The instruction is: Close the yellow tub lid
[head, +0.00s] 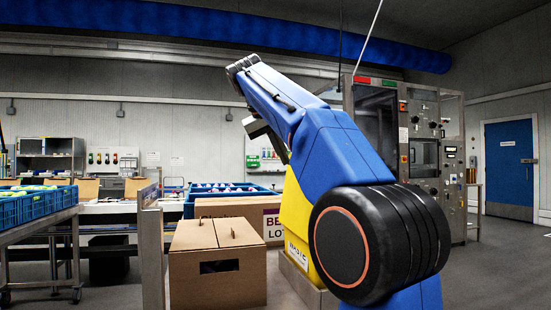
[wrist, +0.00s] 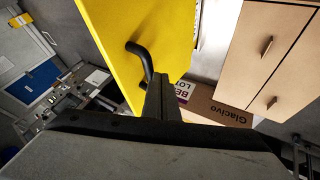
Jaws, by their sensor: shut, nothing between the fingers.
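The yellow tub (head: 296,213) stands right of centre in the head view, with dark lettering low on its front. My blue arm hides much of it, and its lid cannot be made out there. In the wrist view a flat yellow panel, apparently the lid (wrist: 115,25), fills the upper middle and runs out of the top edge. A bent black handle (wrist: 146,62) sticks out from it. My gripper (wrist: 160,82) is shut and empty, its dark fingers close beside the handle. I cannot tell whether they touch it.
A brown carton (head: 217,262) with a slot stands left of the tub. Behind it are another labelled box (head: 235,208) and a blue crate (head: 215,188). A table with blue crates (head: 35,207) is at far left. Machine cabinets (head: 425,140) stand behind my arm.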

